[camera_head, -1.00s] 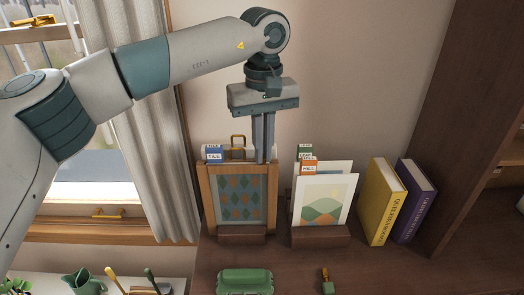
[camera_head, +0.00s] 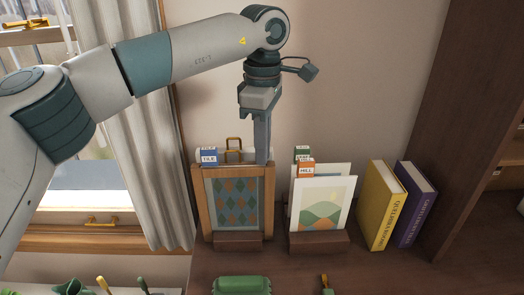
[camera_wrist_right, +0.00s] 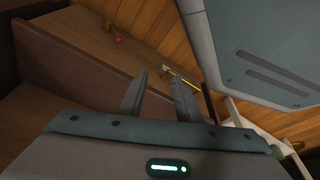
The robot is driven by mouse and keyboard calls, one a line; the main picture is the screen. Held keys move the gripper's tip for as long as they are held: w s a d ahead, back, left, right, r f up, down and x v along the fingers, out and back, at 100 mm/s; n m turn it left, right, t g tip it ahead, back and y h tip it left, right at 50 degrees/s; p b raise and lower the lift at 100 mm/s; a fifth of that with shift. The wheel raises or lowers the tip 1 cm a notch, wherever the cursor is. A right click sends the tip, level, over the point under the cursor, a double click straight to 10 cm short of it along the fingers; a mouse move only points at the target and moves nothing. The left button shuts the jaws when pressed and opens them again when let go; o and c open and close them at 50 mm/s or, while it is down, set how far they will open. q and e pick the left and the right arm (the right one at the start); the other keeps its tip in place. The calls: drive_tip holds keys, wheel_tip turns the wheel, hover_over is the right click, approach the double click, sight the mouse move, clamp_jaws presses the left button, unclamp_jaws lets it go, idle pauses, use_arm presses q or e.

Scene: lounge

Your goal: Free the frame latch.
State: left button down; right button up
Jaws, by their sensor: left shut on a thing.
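A wooden picture frame (camera_head: 198,205) with a diamond-patterned panel stands upright in a dark holder (camera_head: 238,241) on the shelf. A brass loop (camera_head: 233,144) and a blue "TILE" tag (camera_head: 209,157) show at its top edge. My left gripper (camera_head: 262,160) points straight down at the frame's top right corner, seen nearly edge-on. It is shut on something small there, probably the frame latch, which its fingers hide. My right gripper (camera_wrist_right: 160,95) shows in the right wrist view with its fingers apart and nothing between them.
Right of the frame stand picture cards (camera_head: 325,210) in a second holder (camera_head: 320,243), then a yellow book (camera_head: 382,205) and a purple book (camera_head: 416,203). A green case (camera_head: 241,286) lies in front. A curtain (camera_head: 157,150) hangs at the left.

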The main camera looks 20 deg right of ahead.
use_arm(q)
drive_tip(key=shift+n, duration=0.8)
drive_tip(key=shift+w+d+n, duration=0.1)
drive_tip(key=shift+w+n, duration=0.05)
drive_tip(key=shift+n, duration=0.95)
use_arm(e)
drive_tip(key=shift+s+d+f+g, duration=0.1)
drive_tip(key=shift+s+d+g, duration=0.05)
drive_tip(key=shift+s, duration=0.35)
drive_tip(key=shift+s+d+f+g, duration=0.1)
drive_tip(key=shift+s+g, duration=0.05)
drive_tip(key=shift+s, duration=0.3)
drive_tip(key=shift+w, duration=0.15)
